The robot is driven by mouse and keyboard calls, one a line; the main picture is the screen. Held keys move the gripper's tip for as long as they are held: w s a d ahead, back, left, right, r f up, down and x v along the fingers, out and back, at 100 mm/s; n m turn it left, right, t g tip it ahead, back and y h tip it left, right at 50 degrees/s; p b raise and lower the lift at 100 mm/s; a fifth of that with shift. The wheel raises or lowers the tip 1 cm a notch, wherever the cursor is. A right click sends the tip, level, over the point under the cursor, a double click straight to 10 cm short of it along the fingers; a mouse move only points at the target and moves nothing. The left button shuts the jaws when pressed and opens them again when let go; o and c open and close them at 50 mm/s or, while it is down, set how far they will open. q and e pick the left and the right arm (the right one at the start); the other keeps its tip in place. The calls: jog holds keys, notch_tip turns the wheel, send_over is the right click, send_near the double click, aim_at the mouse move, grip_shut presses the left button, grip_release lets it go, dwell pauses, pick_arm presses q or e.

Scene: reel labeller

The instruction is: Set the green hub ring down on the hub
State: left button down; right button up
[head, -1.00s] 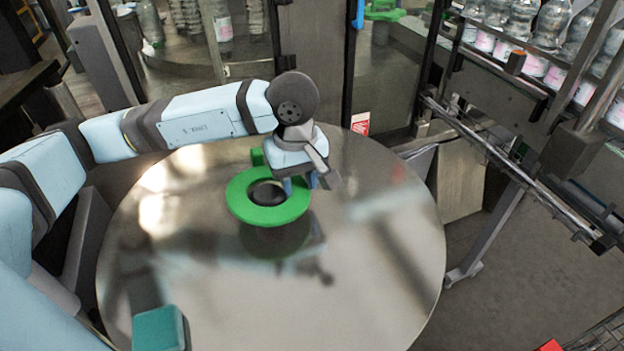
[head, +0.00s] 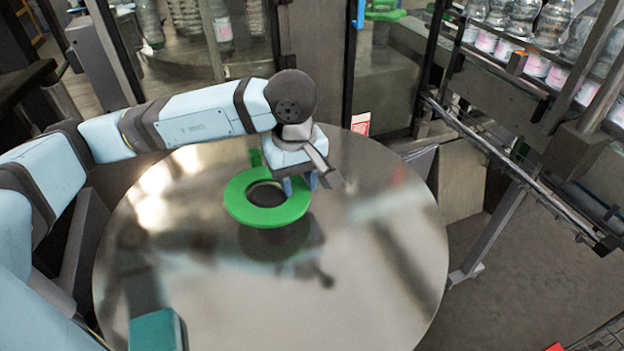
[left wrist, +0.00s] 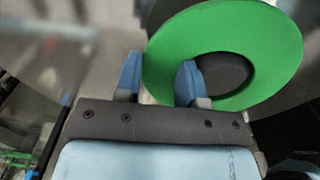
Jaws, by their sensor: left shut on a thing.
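The green hub ring (head: 238,205) is a flat, wide ring above the middle of the round metal table in the head view. My left gripper (head: 300,183) is shut on its right-hand rim. In the left wrist view the ring (left wrist: 281,40) lies across the fingers of my left gripper (left wrist: 158,78). The dark round hub (head: 266,196) shows through the ring's hole, and in the left wrist view the hub (left wrist: 228,72) fills much of the hole. The ring's reflection sits below it, so it seems raised. I cannot tell the exact gap.
The polished round table (head: 350,270) is clear around the ring. Glass panels and a post stand at the back. A conveyor rail (head: 520,165) with several bottles runs along the right.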

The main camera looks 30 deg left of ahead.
pick_arm(q)
jog(key=shift+s+a+r, duration=0.2)
jog(key=shift+s+r, duration=0.4)
jog(key=shift+r, duration=0.3)
jog(key=shift+s+d+r, duration=0.1)
jog(key=shift+s+r, duration=0.05)
jog(key=shift+s, duration=0.15)
jog(key=c, duration=0.6)
grip_release()
jog(key=shift+f, duration=0.2)
jog(key=shift+f+b, duration=0.1)
jog(key=shift+b, duration=0.2)
